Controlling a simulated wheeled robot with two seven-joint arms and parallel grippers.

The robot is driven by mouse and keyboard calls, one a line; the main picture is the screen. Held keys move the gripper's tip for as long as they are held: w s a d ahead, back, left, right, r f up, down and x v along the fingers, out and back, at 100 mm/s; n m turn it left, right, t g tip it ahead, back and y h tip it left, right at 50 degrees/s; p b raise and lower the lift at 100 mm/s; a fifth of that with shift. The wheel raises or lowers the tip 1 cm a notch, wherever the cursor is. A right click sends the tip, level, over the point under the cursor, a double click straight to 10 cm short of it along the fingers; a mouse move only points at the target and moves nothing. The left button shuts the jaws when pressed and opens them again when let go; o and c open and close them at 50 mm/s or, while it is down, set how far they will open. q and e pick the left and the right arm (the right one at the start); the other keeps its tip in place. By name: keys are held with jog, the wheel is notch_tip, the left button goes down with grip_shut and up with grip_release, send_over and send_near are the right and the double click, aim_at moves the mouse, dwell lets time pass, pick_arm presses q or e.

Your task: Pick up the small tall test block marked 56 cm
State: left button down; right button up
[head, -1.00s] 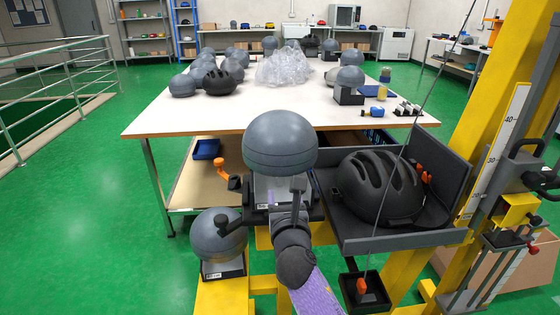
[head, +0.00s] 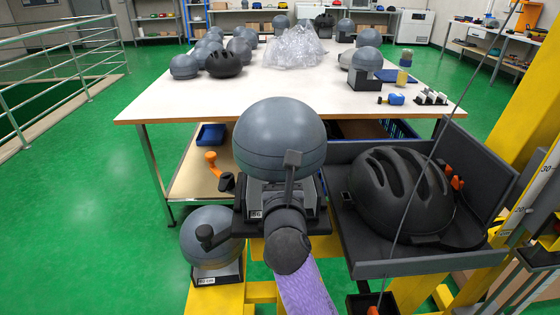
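A grey domed test block (head: 280,140) stands upright on a dark stand at the middle of the head view. The small white label at its base appears to read 56. A dark upright rod and a dark rounded part (head: 288,245) with a purple band partly hide its base. A second grey domed block (head: 210,238) stands lower left on a yellow surface; its label is too small to read surely. Neither of my grippers shows in the head view.
A black helmet (head: 400,193) lies in a dark tray (head: 430,267) at the right. A thin cable crosses in front of it. Behind is a white table (head: 300,104) with several grey blocks, a helmet and a clear plastic heap (head: 296,47). Green floor is clear at the left.

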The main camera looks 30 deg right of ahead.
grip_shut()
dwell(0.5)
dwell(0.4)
